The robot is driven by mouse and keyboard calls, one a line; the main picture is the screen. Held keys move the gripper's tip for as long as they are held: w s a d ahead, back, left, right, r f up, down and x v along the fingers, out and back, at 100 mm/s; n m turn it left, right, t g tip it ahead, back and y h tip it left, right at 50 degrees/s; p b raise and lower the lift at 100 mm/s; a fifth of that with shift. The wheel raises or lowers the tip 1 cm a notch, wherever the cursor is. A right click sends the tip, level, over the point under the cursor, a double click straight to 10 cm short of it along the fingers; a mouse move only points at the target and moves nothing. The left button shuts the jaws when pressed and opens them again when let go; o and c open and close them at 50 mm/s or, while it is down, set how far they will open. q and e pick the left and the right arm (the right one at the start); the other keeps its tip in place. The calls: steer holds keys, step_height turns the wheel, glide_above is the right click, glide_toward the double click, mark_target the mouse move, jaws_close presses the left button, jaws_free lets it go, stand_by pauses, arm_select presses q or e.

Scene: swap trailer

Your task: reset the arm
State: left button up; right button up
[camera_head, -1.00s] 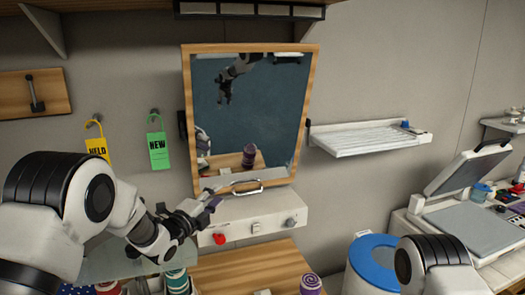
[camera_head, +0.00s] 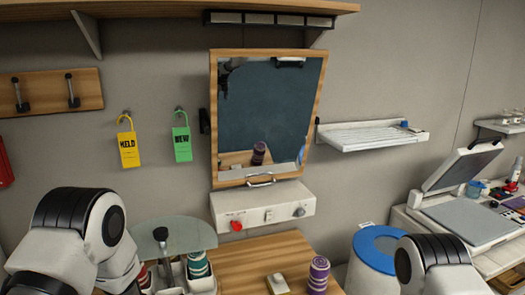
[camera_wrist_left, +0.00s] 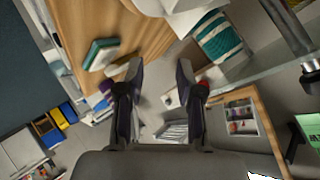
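My left arm (camera_head: 75,225) is folded low at the left edge of the head view; its gripper lies outside that view. In the left wrist view, my left gripper (camera_wrist_left: 159,75) has its two dark fingers apart, with nothing visible between them. Part of my right arm (camera_head: 440,265) shows at the bottom right of the head view. My right gripper is not in view.
A wood-framed mirror panel (camera_head: 268,110) stands above a white control box (camera_head: 262,208). A purple striped roll (camera_head: 318,275) and a small pale block (camera_head: 277,283) are on the wooden counter (camera_head: 240,262). A blue-lidded bin (camera_head: 378,246) stands right of the counter.

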arm_select(q)
steer(key=s+a+f+n+g+y, duration=0.1)
steer(key=s+a+f+n+g, duration=0.2)
steer(key=s+f, duration=0.45)
steer(key=s+f+n+g+y, duration=0.1)
steer(key=s+f+n+g, duration=0.3)
steer(key=s, duration=0.7)
steer(key=s+a+f+n+g+y, duration=0.15)
steer(key=s+n+g, duration=0.35)
steer(key=s, duration=1.3)
step_height(320, 180, down, 11)
steer(key=t+b, duration=0.1)
steer(key=b, duration=0.9)
steer(key=shift+a+n, duration=0.3)
steer(key=shift+a, duration=0.15)
arm_select(e)
step_height(320, 180, down, 10)
steer(key=shift+w+d+f, duration=0.1)
steer(key=shift+w, duration=0.1)
arm_select(q)
steer(key=shift+o, duration=0.3)
